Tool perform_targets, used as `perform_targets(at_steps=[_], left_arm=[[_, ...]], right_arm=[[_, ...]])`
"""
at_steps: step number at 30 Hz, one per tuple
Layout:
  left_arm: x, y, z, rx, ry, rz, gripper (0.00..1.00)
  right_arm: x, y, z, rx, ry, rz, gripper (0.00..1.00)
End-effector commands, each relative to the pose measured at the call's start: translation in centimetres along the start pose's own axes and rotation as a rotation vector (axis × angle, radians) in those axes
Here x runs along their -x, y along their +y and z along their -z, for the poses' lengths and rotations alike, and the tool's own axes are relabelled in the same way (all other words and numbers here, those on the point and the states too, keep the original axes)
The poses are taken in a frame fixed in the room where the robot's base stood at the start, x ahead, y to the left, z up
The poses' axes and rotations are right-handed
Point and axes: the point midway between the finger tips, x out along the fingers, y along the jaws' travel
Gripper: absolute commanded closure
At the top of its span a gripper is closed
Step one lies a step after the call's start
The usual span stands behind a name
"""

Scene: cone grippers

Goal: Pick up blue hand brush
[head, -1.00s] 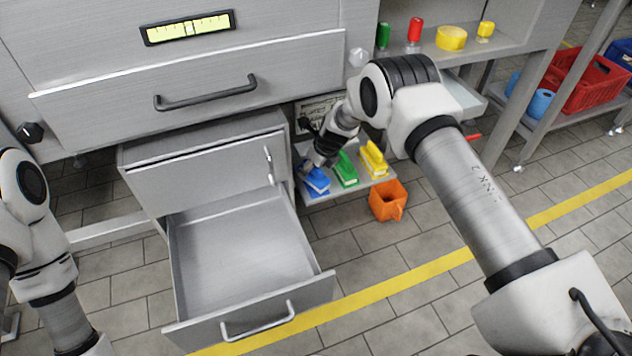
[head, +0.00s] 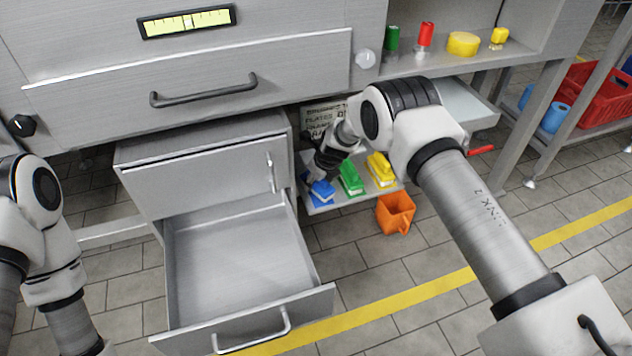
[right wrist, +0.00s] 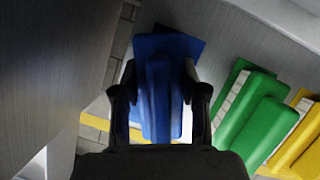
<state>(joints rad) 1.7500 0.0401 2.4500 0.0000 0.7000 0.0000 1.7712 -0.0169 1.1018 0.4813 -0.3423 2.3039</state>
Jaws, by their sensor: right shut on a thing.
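The blue hand brush (head: 320,191) is at the left end of a low shelf, beside a green brush and a yellow brush. My right gripper (head: 315,178) reaches down to it from above. In the right wrist view the blue hand brush (right wrist: 160,90) lies between the two fingers of my right gripper (right wrist: 158,92), which is shut on its handle. The head view does not show clearly whether the brush touches the shelf. My left arm shows at the left edge of the head view, but its gripper is out of view.
The green brush (head: 351,180) and yellow brush (head: 381,170) stand close to the right on the shelf (head: 345,198). An open, empty drawer (head: 240,260) juts out to the left. An orange container (head: 395,213) is just right of the shelf, below the yellow brush.

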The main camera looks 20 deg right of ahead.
Motion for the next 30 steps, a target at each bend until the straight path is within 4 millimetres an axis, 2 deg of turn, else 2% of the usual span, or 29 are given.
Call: perform_targets(at_steps=[5,10,15,19,23,25,30], left_arm=[[1.1,0.0,0.0,0.0,0.0,0.0,0.64],[3.0,0.0,0.0,0.0,0.0,0.0,0.64],[3.9,0.0,0.0,0.0,0.0,0.0,0.64],[3.2,0.0,0.0,0.0,0.0,0.0,0.64],[0.9,0.0,0.0,0.0,0.0,0.0,0.64],[-1.6,0.0,0.0,0.0,0.0,0.0,0.64],[-5.8,-0.1,0.1,0.006,0.003,0.001,0.64]], right_arm=[[1.4,0.0,-0.6,0.0,0.0,0.0,0.99],[3.9,0.0,-1.6,0.001,-0.001,0.0,0.99],[5.0,0.0,1.6,-0.006,0.004,-0.001,0.99],[5.5,0.0,4.2,-0.007,0.002,-0.001,0.99],[5.9,-0.1,7.2,-0.009,0.001,-0.001,0.99],[6.0,-0.1,9.1,-0.01,-0.001,0.0,0.99],[7.7,-0.1,12.9,-0.008,-0.002,-0.001,0.99]])
